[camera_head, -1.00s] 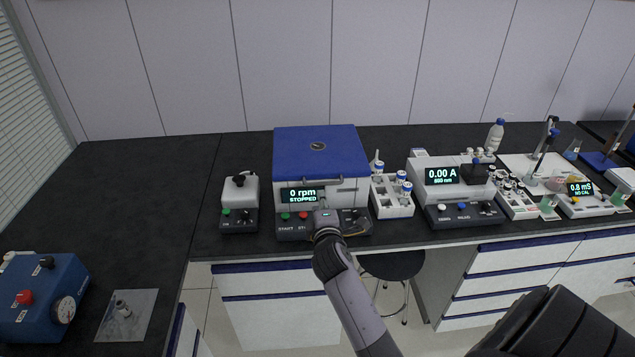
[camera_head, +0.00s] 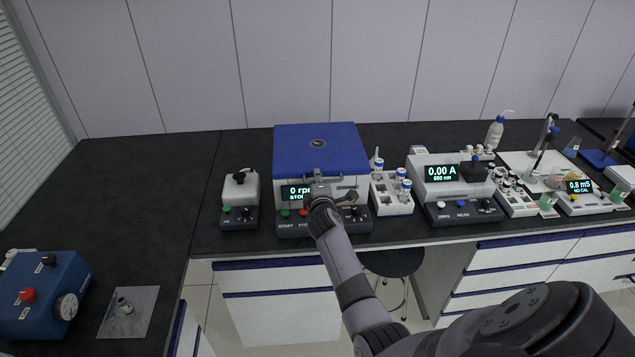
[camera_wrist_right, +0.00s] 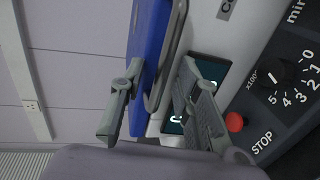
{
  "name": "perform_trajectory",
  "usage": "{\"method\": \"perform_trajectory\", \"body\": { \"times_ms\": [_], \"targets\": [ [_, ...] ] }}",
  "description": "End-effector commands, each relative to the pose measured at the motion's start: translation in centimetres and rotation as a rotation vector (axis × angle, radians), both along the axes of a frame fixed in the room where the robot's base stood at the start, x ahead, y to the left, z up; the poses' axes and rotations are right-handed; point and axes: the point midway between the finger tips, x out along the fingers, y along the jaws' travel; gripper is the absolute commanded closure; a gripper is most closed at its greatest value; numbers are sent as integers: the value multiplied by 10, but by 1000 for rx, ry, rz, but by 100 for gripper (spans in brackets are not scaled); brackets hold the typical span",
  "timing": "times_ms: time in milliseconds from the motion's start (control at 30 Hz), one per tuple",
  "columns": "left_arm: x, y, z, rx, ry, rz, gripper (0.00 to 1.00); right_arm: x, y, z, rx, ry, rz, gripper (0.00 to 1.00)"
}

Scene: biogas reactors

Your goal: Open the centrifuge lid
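The centrifuge (camera_head: 350,190) is a white box with a flat blue lid (camera_head: 315,142), which lies closed on it. The lid also shows edge-on in the right wrist view (camera_wrist_right: 150,35). A grey bar handle (camera_wrist_right: 179,30) runs along the lid's front edge. My right gripper (camera_head: 318,178) is at the front of the centrifuge, partly covering its display. In the right wrist view its two fingers (camera_wrist_right: 160,78) are spread, one on each side of the handle. I cannot tell whether they touch it. My left gripper is not in view.
The centrifuge's START and STOP buttons and knob sit below my right gripper, with the red STOP button (camera_wrist_right: 234,122) close to one finger. A small white device (camera_head: 240,188) stands left, and a white vial rack (camera_head: 392,204) close on the right. The bench behind is clear.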

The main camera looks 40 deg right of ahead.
Motion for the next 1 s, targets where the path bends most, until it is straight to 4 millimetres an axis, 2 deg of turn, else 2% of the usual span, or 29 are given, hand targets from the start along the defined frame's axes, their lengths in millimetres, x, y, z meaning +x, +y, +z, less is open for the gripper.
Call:
{"method": "perform_trajectory", "body": {
  "times_ms": [233, 667, 1000],
  "targets": [
    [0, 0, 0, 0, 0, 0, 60, 0, 0, 0, -1, -1, 0, 72],
    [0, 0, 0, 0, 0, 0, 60, 0, 0, 0, -1, 1, 0, 100],
    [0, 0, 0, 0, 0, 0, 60, 0, 0, 0, -1, 1, 0, 100]
  ]
}}
